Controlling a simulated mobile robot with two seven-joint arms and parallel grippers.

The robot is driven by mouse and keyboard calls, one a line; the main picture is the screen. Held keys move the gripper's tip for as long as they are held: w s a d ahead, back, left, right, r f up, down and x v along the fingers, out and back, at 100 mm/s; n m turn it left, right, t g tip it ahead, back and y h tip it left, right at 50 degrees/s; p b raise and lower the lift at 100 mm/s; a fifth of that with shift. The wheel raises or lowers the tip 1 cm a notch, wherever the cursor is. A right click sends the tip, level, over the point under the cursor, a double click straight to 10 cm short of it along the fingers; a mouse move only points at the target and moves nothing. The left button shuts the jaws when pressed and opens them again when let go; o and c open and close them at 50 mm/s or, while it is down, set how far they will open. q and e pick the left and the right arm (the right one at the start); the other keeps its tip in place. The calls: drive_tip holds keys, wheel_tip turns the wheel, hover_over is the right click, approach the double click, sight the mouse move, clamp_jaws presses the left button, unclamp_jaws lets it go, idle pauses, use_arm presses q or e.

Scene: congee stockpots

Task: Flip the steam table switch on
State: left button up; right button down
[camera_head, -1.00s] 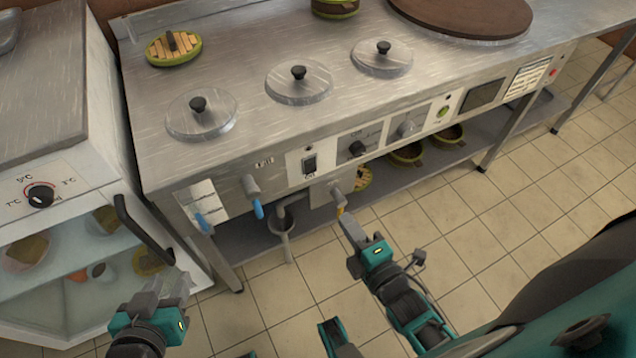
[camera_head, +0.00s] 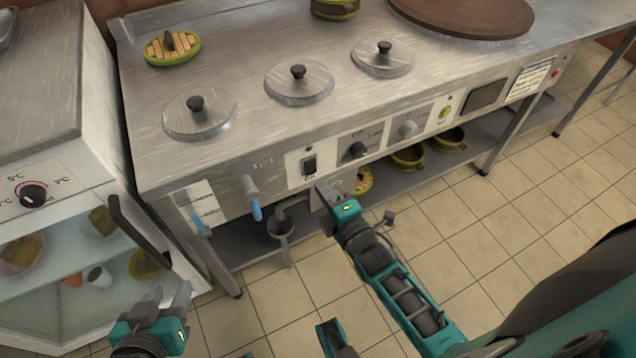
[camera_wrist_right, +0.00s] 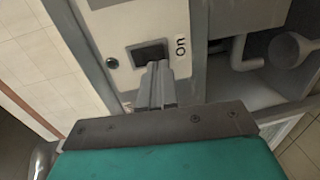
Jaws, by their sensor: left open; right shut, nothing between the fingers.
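The steam table (camera_head: 240,70) has a front panel with a dark rocker switch (camera_head: 309,165) on a white plate, marked "On" below it. In the right wrist view the switch (camera_wrist_right: 150,53) is a dark rectangle beside the word "On". My right gripper (camera_head: 322,188) is shut and empty, its tips just below the switch in the head view. In the wrist view its fingertips (camera_wrist_right: 158,66) overlap the switch's edge; I cannot tell whether they touch it. My left gripper (camera_head: 168,297) is open and empty at the lower left, in front of the fridge.
A drain funnel (camera_head: 281,228) hangs below. The glass-door fridge (camera_head: 50,140) stands at the left. The tiled floor (camera_head: 500,240) in front is clear.

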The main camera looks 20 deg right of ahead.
sight(312, 173)
use_arm(q)
drive_tip(key=shift+f, duration=0.45)
use_arm(e)
drive_tip(key=shift+w+a+f, duration=0.1)
drive_tip(key=shift+w, duration=0.75)
drive_tip(key=shift+w+a+f, duration=0.1)
drive_tip(key=shift+w, duration=0.7)
use_arm(q)
drive_tip(key=shift+b, duration=0.3)
use_arm(e)
drive_tip(key=shift+w+f+t+b, duration=0.3)
drive_tip(key=shift+f+b, duration=0.1)
drive_tip(key=shift+b, duration=0.45)
use_arm(q)
drive_tip(key=shift+a+f+p, duration=0.1)
drive_tip(key=shift+f+p, duration=0.25)
drive_tip(key=shift+f, duration=0.2)
use_arm(e)
drive_tip(key=shift+s+r, duration=0.1)
drive_tip(key=shift+r, duration=0.2)
drive_tip(key=shift+s+d, duration=0.1)
